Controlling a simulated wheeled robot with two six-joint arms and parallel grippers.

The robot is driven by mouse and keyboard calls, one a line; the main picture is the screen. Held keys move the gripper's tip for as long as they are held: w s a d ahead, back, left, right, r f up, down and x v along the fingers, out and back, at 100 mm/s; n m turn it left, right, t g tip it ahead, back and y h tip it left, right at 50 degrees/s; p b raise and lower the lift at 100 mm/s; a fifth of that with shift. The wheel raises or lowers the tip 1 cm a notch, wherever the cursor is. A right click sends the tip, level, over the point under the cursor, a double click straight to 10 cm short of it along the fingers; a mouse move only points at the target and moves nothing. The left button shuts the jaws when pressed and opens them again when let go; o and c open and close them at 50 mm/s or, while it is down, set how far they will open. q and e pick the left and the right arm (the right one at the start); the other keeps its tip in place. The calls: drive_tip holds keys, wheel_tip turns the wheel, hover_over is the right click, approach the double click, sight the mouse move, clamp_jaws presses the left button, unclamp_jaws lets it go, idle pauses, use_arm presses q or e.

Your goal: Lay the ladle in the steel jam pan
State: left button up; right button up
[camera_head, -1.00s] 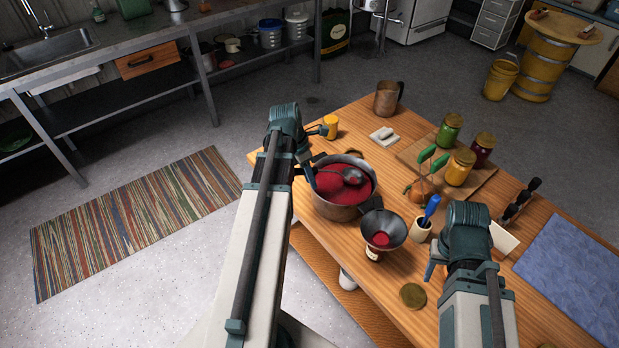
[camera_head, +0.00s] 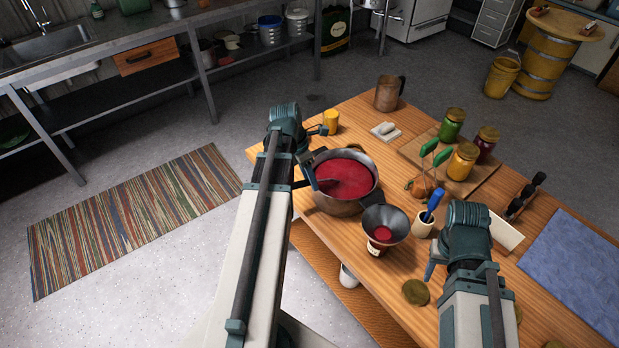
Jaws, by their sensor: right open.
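The steel jam pan (camera_head: 343,207) stands on the wooden table, full of red jam. The ladle (camera_head: 327,180) shows only as a short dark piece of handle at the left of the jam; its bowl is not visible. My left gripper (camera_head: 312,180) is at the pan's left rim, beside that handle piece. Its fingers are partly hidden by my arm, so I cannot tell whether they grip the ladle. My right gripper (camera_head: 432,268) is open, low over the table, right of the funnel.
A dark funnel (camera_head: 386,222) sits on a jar in front of the pan. A cream pot (camera_head: 424,225) with a blue-handled tool stands to its right. Lidded jars (camera_head: 462,161) stand on a board behind. A metal jug (camera_head: 387,95) and yellow cup (camera_head: 331,122) are farther back.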

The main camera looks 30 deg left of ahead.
use_arm(q)
drive_tip(key=shift+o, duration=0.5)
drive_tip(key=shift+r, duration=0.1)
drive_tip(key=p+v, duration=1.3)
drive_tip(key=shift+a+r, duration=0.2)
drive_tip(key=shift+r, duration=0.05)
